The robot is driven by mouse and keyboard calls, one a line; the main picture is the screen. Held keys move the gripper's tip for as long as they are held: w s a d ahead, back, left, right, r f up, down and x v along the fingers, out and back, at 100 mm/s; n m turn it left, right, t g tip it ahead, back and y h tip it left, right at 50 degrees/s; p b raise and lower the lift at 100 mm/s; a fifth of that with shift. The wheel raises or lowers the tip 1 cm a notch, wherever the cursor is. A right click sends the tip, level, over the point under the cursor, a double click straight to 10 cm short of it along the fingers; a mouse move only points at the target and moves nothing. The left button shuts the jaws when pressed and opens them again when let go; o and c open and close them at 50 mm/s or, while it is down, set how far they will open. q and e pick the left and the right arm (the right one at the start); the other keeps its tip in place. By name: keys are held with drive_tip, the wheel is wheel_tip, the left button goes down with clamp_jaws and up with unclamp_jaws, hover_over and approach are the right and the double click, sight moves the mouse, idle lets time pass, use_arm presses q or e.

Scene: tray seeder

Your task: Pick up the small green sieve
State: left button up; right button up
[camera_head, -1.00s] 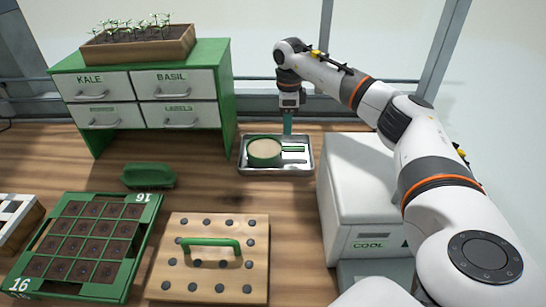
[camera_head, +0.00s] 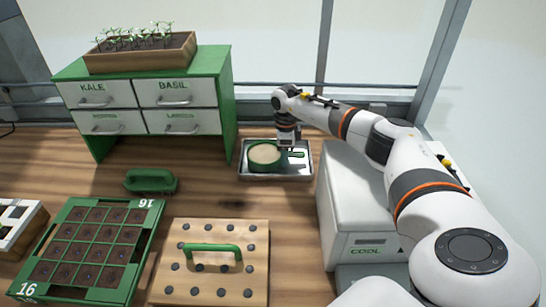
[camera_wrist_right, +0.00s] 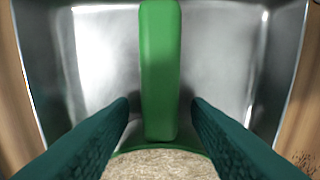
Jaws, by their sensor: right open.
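The small green sieve (camera_head: 264,157) sits in a metal tray (camera_head: 262,177) at the back middle of the table. Its round bowl has a pale mesh or fill, and its handle (camera_head: 297,154) points right. In the right wrist view the green handle (camera_wrist_right: 160,70) runs between the two teal fingers, with the pale bowl (camera_wrist_right: 160,165) at the bottom edge. My right gripper (camera_wrist_right: 160,103) is open, with one finger on each side of the handle and a gap on both sides. In the head view my right gripper (camera_head: 287,147) is low over the tray. My left gripper is not in view.
A green drawer cabinet (camera_head: 227,110) with a seedling box (camera_head: 140,57) stands left of the tray. A white cooler box (camera_head: 358,215) stands close right. A green-handled peg board (camera_head: 210,293), a soil tray (camera_head: 155,220) and a green brush-like object (camera_head: 151,181) lie in front.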

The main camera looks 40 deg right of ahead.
clamp_jaws()
drive_tip(key=shift+r, duration=0.1)
wheel_tip(320, 180, up, 10)
drive_tip(key=shift+f+b, duration=0.1)
drive_tip(key=shift+b, duration=0.65)
